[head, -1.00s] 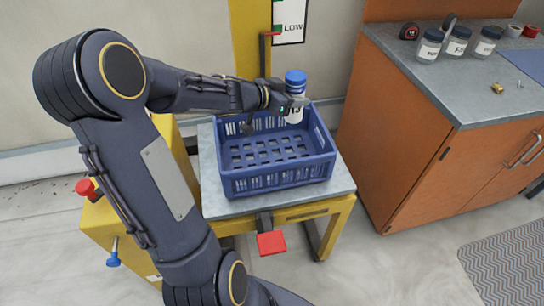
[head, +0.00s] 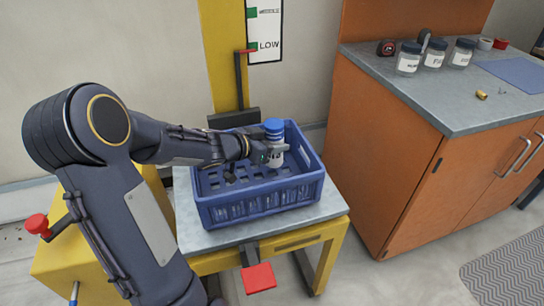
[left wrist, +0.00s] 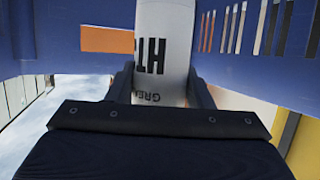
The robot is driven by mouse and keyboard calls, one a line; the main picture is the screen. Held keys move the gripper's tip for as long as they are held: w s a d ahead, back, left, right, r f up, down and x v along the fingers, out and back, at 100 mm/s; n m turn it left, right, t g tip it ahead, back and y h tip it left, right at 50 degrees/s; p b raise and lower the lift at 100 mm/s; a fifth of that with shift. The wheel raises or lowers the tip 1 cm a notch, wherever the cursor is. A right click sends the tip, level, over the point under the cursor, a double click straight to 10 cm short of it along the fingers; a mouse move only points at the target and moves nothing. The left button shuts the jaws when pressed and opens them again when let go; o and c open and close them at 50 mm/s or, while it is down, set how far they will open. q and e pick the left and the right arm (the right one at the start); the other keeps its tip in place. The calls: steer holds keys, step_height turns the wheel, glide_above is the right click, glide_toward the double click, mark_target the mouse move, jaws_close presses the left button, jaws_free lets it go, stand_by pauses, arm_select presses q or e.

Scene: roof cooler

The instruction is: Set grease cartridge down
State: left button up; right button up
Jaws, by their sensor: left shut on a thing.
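The grease cartridge (head: 275,152) is a white cylinder with a blue cap and dark lettering. My left gripper (head: 270,153) is shut on it and holds it upright inside the blue crate (head: 262,207), towards its back right. In the left wrist view, the white cartridge (left wrist: 163,45) stands between the two fingers of the gripper (left wrist: 162,88), with the crate's slotted blue wall (left wrist: 240,60) around it. Whether its base touches the crate floor is hidden. My right gripper is not in view.
The crate stands on a grey-topped yellow lift table (head: 335,205) with a red pedal (head: 258,278). An orange cabinet (head: 385,150) to the right carries several labelled jars (head: 434,54) and a tape measure (head: 386,47). The crate's front floor is largely clear.

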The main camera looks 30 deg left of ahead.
arm_select(q)
steer(key=shift+f+b, duration=0.65)
steer(key=shift+f, duration=0.85)
steer(key=shift+f, duration=0.2)
steer(key=o, duration=1.3)
steer(key=shift+r, duration=0.25)
steer(key=p+v, duration=0.2)
steer(key=v, duration=0.5)
steer(key=shift+s+p, duration=0.25)
steer(key=shift+p, duration=0.15)
